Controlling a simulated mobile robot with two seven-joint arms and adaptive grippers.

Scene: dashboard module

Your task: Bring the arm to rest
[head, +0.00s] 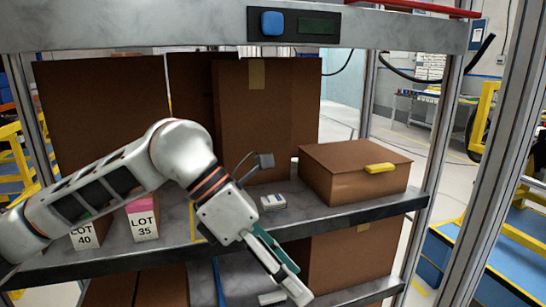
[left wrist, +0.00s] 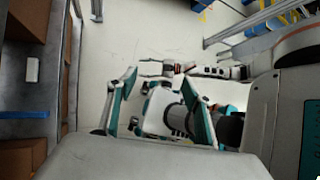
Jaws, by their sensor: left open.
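My left arm reaches in from the left in the head view, in front of the shelf rack. My left gripper (head: 284,270) points down and to the right, over the shelf's front edge, with nothing seen between its fingers. In the left wrist view its two fingers (left wrist: 160,78) stand apart, with floor and parts of my own body beyond. Farther off in that view lies a small white and dark arm, seemingly my right one, with its gripper end (left wrist: 153,68) too small to read.
The grey shelf (head: 345,218) holds a closed brown box (head: 350,175), a small white-blue item (head: 272,202) and cartons marked LOT 40 (head: 85,236) and LOT 35 (head: 143,222). A beam above carries a blue button (head: 272,23). A metal post (head: 495,150) stands at right.

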